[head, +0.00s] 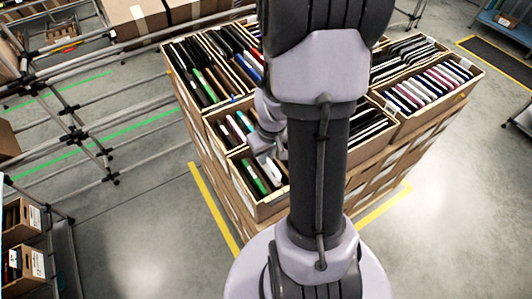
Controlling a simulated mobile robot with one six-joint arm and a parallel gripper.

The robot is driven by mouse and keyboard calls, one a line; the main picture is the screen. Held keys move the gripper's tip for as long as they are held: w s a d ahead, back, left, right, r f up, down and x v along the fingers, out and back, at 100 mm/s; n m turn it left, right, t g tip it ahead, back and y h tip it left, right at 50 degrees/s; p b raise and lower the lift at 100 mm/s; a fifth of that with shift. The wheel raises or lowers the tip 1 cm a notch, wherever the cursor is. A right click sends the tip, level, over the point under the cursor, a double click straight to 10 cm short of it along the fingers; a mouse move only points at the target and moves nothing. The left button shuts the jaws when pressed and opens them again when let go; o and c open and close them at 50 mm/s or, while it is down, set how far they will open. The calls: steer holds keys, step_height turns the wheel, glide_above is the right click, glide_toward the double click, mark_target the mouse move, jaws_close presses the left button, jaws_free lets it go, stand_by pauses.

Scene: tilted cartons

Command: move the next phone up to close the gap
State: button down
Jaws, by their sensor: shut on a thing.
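My gripper (266,154) reaches down into the near-left part of the stacked cartons, beside my own arm. It is shut on a phone, which the fingers and wrist mostly hide. A pale phone (273,172) shows just below the fingers. In the front carton (268,210), a green phone (256,180) and dark ones lean to the left of the gripper. Several phones, one of them pink (233,129), stand in the carton behind. My arm covers the right side of the front carton, so the row there is hidden.
More open cartons of tilted phones fill the stack, including one at the right (431,90) and one at the back left (198,72). Carton walls stand close around the gripper. Metal pipe racks (75,135) stand at the left. Grey floor (440,220) is clear at the right.

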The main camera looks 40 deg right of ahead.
mark_target(266, 168)
steer(key=shift+f+b, duration=2.85)
steer(key=shift+f, duration=0.3)
steer(key=shift+f+b, duration=0.25)
steer(key=shift+b, duration=0.1)
steer(key=shift+a, duration=0.1)
steer(key=c, duration=1.3)
jaws_free()
steer(key=shift+c, duration=0.2)
steer(key=shift+r, duration=0.1)
step_height(266, 168, up, 17)
steer(key=s+p, duration=0.2)
steer(key=p, duration=0.2)
steer(key=shift+s+a, duration=0.25)
steer(key=shift+a, duration=0.05)
